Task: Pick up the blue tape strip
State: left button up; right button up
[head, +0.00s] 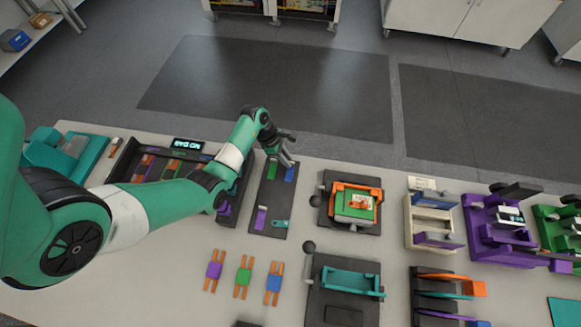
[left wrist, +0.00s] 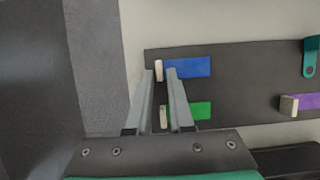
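The blue tape strip (head: 290,174) lies at the far right corner of a dark flat board (head: 268,205). In the left wrist view the blue strip (left wrist: 193,67) has a pale block (left wrist: 159,70) at its left end. My left gripper (left wrist: 161,72) points down over the board, its two fingers apart and empty. In that view the pale block shows between the fingertips; I cannot tell the height gap. In the head view the left gripper (head: 286,160) is right above the blue strip. My right gripper is in neither view.
On the same board lie a green strip (left wrist: 190,110), a purple strip (left wrist: 304,101) and a teal piece (left wrist: 311,58). A dark tray (head: 150,160) stands left of the board. A fixture with an orange frame (head: 357,186) stands to the right.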

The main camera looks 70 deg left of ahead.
pick_arm(q)
grip_shut()
jog(key=shift+r, duration=0.1)
